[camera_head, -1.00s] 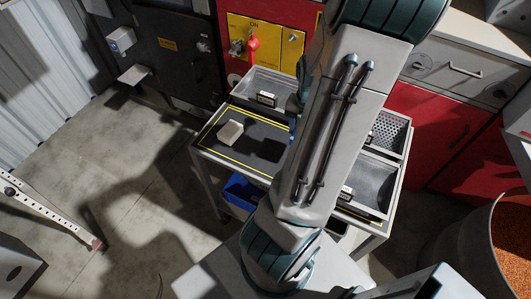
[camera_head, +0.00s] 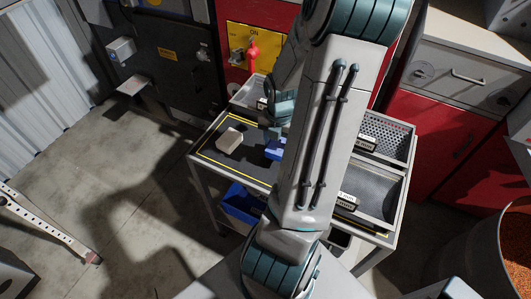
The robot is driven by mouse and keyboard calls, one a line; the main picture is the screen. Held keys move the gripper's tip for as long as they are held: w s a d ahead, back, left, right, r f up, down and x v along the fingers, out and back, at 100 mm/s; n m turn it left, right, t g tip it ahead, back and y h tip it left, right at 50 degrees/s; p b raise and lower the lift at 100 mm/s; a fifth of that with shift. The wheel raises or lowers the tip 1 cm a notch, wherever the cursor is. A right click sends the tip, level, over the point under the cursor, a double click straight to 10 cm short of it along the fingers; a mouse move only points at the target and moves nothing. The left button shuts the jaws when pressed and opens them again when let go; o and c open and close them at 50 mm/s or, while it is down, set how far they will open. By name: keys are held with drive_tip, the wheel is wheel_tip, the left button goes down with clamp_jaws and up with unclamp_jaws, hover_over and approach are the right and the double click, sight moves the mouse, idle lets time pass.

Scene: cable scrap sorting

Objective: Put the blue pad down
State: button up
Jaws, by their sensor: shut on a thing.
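The blue pad (camera_head: 273,149) shows at the left edge of my raised arm, over the dark top of the cart (camera_head: 209,157). The arm hides its right part. My gripper (camera_head: 279,125) is just above the pad, below the teal wrist, and is shut on it. Its fingers are mostly hidden by the arm and in shadow. I cannot tell whether the pad touches the cart top.
A pale beige block (camera_head: 230,139) lies on the cart top, left of the pad, inside a yellow outline. A grey tray (camera_head: 249,92) stands behind. A perforated tray (camera_head: 386,137) and a dark tray (camera_head: 381,189) are at right. A blue bin (camera_head: 242,203) sits below.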

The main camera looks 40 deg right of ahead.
drive_tip(key=w, duration=0.1)
drive_tip(key=w+a+f, duration=0.1)
drive_tip(key=w+f, duration=0.1)
drive_tip(key=shift+w+a+f+b, duration=0.2)
drive_tip(key=shift+w+a+b, duration=0.1)
drive_tip(key=shift+a, duration=0.1)
wheel_tip(320, 180, down, 2)
drive_tip(key=shift+f, duration=0.25)
drive_tip(key=shift+s+a+f, duration=0.1)
drive_tip(key=shift+s+f, duration=0.05)
drive_tip(key=shift+f, duration=0.45)
drive_tip(key=shift+c, duration=1.2)
drive_tip(key=o, duration=1.1)
drive_tip(key=shift+f, duration=0.1)
